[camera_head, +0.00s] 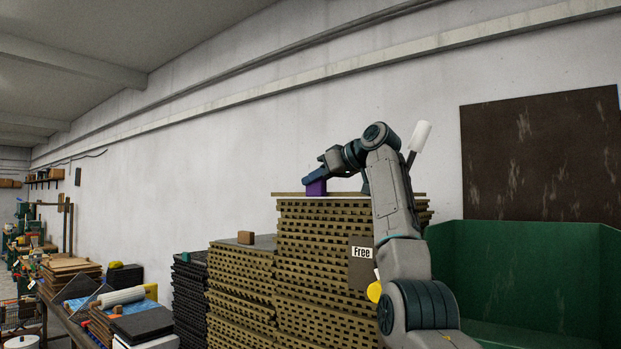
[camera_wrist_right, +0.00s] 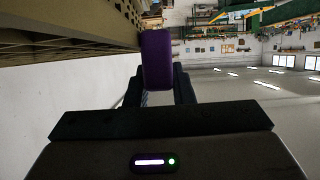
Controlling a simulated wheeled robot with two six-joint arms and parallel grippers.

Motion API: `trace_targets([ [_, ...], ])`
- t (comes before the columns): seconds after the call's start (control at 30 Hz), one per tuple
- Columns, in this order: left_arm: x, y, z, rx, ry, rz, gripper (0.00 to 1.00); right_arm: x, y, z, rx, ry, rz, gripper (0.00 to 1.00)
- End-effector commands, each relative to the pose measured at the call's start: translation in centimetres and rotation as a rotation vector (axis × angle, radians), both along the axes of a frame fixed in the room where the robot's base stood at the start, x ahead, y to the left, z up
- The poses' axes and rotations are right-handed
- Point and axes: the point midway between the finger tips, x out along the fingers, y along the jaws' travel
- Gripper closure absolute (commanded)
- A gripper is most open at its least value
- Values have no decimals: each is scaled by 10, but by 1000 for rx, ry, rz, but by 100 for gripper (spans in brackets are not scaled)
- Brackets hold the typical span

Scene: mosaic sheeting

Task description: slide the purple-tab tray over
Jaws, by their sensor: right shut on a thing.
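The purple tab (camera_head: 316,188) sticks up at the left part of the top tray (camera_head: 290,194), a thin tan sheet on the tall stack of tan slotted trays (camera_head: 315,240). My right gripper (camera_head: 310,180) reaches over the stack from the right and is shut on the purple tab. In the right wrist view the purple tab (camera_wrist_right: 157,60) stands between the two dark fingers, with the stack's slotted side (camera_wrist_right: 60,30) at upper left. The tray's far side is hidden. My left gripper is not in view.
A lower tan stack (camera_head: 240,280) with a small brown block (camera_head: 245,237) on top stands left of the tall stack. A "Free" sign (camera_head: 362,253) hangs at the tall stack's front. A green bin (camera_head: 530,270) stands at right. A cluttered bench (camera_head: 75,325) is at left.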

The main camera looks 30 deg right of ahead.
Motion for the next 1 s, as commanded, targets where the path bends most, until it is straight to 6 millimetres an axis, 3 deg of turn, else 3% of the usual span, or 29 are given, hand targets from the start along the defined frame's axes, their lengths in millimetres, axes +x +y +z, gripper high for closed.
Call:
trace_targets([
  [1.0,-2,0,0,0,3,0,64,5,-27,-3,2,4,-8,100],
])
